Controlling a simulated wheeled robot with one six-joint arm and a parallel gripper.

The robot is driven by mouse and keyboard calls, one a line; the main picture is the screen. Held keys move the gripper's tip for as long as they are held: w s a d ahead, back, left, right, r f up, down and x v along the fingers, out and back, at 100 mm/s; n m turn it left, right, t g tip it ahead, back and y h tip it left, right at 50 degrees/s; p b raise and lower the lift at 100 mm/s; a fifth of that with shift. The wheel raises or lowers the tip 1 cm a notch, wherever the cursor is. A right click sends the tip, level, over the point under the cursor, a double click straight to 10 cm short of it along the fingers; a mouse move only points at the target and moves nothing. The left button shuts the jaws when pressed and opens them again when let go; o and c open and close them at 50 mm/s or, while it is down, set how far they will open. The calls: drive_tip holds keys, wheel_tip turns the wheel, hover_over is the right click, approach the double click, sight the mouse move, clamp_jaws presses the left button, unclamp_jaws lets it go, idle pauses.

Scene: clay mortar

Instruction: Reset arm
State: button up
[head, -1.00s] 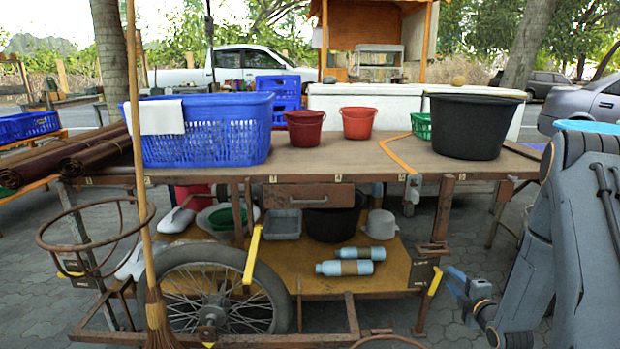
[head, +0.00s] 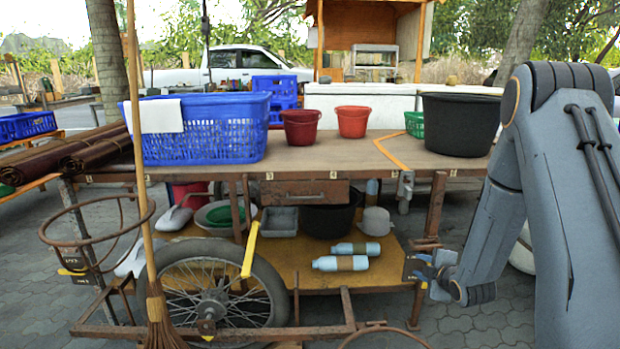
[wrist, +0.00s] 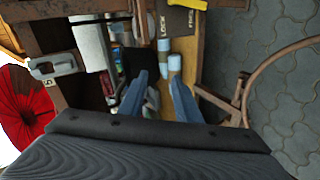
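My gripper (head: 432,278) is at the right end of the cart, at about the height of its lower shelf. In the wrist view, its two blue-grey fingers (wrist: 159,78) stand apart with nothing held between them. Two light blue bottles (head: 340,263) with brown bands lie on the lower shelf (head: 290,272), left of my gripper. They also show beyond the fingertips in the wrist view (wrist: 174,64). My grey arm fills the right side of the head view.
The cart top (head: 300,163) holds a blue basket (head: 205,140), two red buckets (head: 301,127) (head: 352,121) and a black tub (head: 460,124). A rusty cart leg (head: 428,220) stands close to my gripper. Paved floor (head: 480,325) lies clear at the lower right.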

drive_tip(key=s+a+r+m+g, duration=0.3)
drive_tip(key=s+a+r, duration=0.25)
drive_tip(key=a, duration=0.45)
drive_tip(key=s+a+r+m+g, duration=0.2)
drive_tip(key=s+a+r+g, duration=0.15)
drive_tip(key=s+a, duration=0.4)
drive_tip(key=s+a+r+m+g, duration=0.2)
drive_tip(key=s+a+r, duration=0.15)
drive_tip(key=s, duration=0.65)
drive_tip(key=s+a+r+m+g, duration=0.2)
drive_tip(key=s+a, duration=0.3)
drive_tip(key=s, duration=0.5)
drive_tip(key=s+a+r+m+g, duration=0.2)
drive_tip(key=s+a, duration=0.2)
drive_tip(key=s, duration=0.6)
drive_tip(key=d+r+m+p, duration=0.5)
drive_tip(key=d+r+p, duration=1)
drive_tip(key=r+p, duration=0.4)
drive_tip(key=p, duration=0.5)
drive_tip(key=shift+s+d+r+h, duration=0.2)
drive_tip(key=shift+s+r+h, duration=0.1)
drive_tip(key=shift+h, duration=0.1)
